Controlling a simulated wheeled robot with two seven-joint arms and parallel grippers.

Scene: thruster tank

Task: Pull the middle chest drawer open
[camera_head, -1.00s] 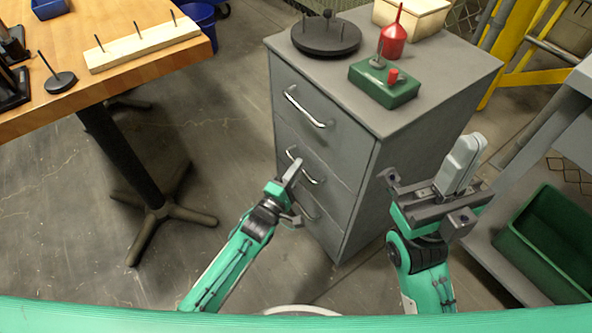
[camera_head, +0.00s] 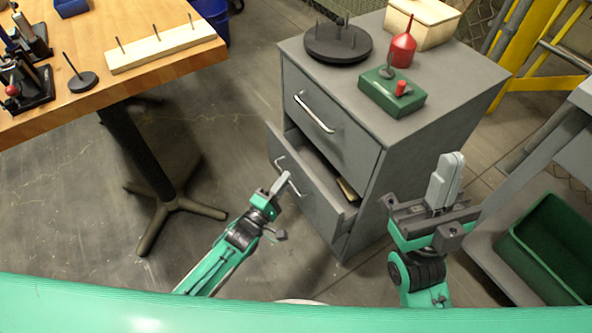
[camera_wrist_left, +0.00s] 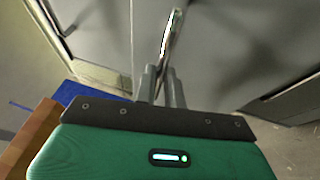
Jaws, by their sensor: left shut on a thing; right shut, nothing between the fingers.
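The grey chest (camera_head: 400,140) stands at the centre of the head view. Its middle drawer (camera_head: 312,190) is pulled part way out, and its inside shows with a light brown object (camera_head: 347,189) in it. My left gripper (camera_head: 280,184) is shut on the middle drawer's bar handle (camera_head: 290,172). In the left wrist view the handle (camera_wrist_left: 171,42) runs up from between the left fingers (camera_wrist_left: 161,84). The top drawer (camera_head: 325,115) is shut. My right gripper (camera_head: 446,182) is shut and empty, to the right of the chest.
On the chest top are a dark round pegged base (camera_head: 338,45), a red bottle (camera_head: 403,50), a green box (camera_head: 391,94) and a cream box (camera_head: 422,25). A wooden workbench (camera_head: 100,85) is at the left. A green bin (camera_head: 550,245) is at the right. Floor in front of the bench is clear.

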